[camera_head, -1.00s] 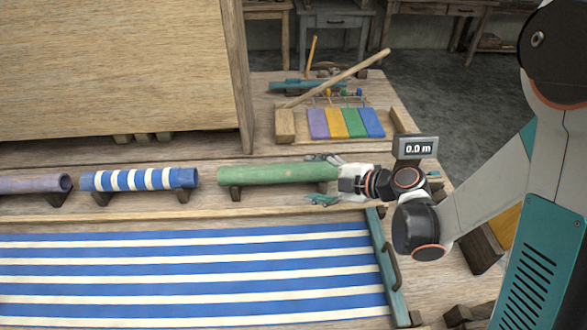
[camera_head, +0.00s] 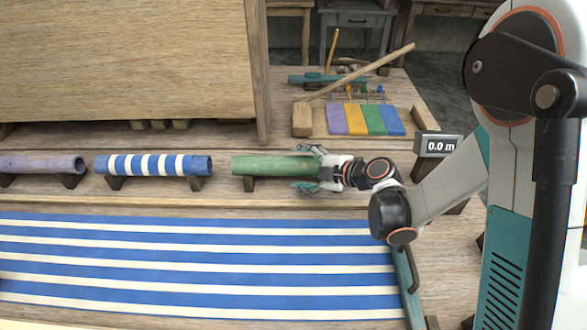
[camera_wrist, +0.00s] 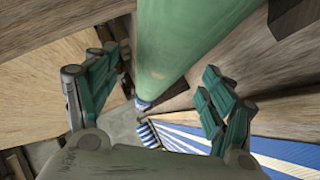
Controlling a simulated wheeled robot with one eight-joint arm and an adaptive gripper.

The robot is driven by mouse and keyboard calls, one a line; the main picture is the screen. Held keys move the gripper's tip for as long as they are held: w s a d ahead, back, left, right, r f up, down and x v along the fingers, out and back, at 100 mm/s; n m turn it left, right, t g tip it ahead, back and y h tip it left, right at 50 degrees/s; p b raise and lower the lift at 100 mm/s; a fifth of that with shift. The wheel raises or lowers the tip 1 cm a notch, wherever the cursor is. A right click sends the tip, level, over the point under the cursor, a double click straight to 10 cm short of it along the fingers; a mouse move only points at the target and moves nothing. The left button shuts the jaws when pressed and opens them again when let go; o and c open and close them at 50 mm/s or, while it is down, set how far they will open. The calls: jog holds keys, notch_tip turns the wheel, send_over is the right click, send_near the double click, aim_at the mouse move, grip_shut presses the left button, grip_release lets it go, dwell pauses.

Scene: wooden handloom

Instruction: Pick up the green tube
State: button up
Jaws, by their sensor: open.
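The green tube (camera_head: 270,166) lies level on dark wooden rests, to the right of the blue-and-white striped tube (camera_head: 150,165). My gripper (camera_head: 308,170) is at the green tube's right end, with one finger on the far side and one on the near side. The jaws are open and the tube's right end lies between them; part of that end is hidden by the gripper. In the wrist view the green tube (camera_wrist: 185,45) runs between the spread teal fingers of my gripper (camera_wrist: 155,85), with a gap on each side.
A purple tube (camera_head: 40,164) rests at the far left. Blue-and-white striped cloth (camera_head: 190,265) lies in front of the tubes. A tall wooden panel (camera_head: 125,60) stands behind. Coloured blocks (camera_head: 368,119), a wooden stick (camera_head: 365,70) and a "0.0 m" display (camera_head: 438,146) are at the right.

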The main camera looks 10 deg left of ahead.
aim_at(296, 161)
jog(key=x, duration=0.3)
jog(key=shift+d+f+b, duration=0.1)
jog(key=shift+b, duration=0.25)
jog(key=c, duration=1.4)
notch_tip(296, 161, up, 20)
jog(key=p, duration=0.7)
jog(key=shift+p, duration=0.4)
